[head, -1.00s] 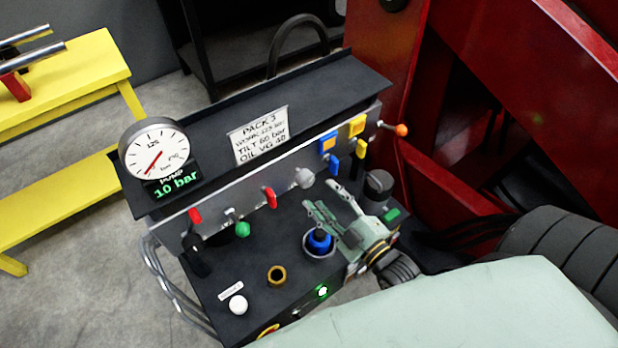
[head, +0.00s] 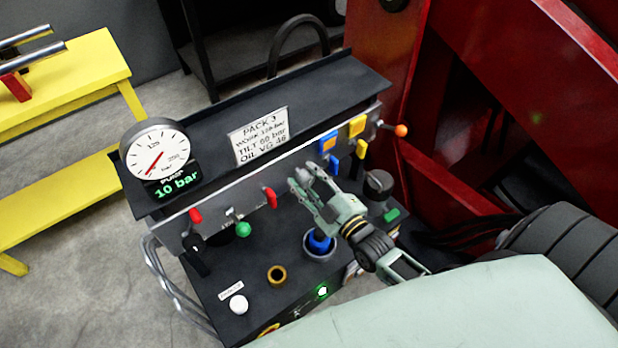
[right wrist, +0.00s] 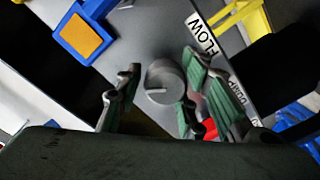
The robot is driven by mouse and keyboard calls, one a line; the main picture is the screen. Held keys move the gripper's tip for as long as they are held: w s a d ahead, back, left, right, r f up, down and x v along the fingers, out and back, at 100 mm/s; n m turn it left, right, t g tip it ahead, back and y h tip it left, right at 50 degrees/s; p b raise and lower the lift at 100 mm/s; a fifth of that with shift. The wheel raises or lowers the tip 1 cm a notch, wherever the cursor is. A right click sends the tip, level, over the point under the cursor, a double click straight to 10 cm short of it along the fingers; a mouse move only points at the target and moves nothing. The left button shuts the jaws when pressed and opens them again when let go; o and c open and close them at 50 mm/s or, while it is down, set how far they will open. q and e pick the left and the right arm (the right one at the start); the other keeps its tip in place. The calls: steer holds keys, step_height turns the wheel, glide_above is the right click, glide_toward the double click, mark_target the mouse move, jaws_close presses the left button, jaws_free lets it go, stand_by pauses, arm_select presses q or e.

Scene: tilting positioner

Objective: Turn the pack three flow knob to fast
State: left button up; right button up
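The grey round flow knob (right wrist: 163,80), with a pale pointer line on its face, shows in the right wrist view near the FLOW label (right wrist: 202,34). In the head view my right gripper (head: 306,182) covers the knob's place on the front panel. In the right wrist view the gripper (right wrist: 158,92) is open, with fingers on both sides of the knob. I cannot tell whether they touch it. The PACK 3 plate (head: 259,135) is on the console top. My left gripper is not in view.
Red levers (head: 270,197), a green-knobbed lever (head: 243,229) and blue and yellow levers (head: 361,148) flank the gripper. A blue knob in a cup (head: 319,243) sits below it. The gauge (head: 155,150) has a 10 bar display. Red steelwork (head: 540,60) stands at right.

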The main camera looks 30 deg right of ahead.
steer(key=c, duration=0.7)
steer(key=shift+w+r+m, duration=0.1)
steer(key=shift+m, duration=0.3)
steer(key=m+p, duration=0.1)
steer(key=m, duration=0.2)
steer(key=shift+d+m, duration=0.15)
steer(key=shift+m, duration=0.15)
steer(key=m+p, duration=0.1)
steer(key=m, duration=0.2)
steer(key=shift+f+m, duration=0.25)
steer(key=shift+m, duration=1.25)
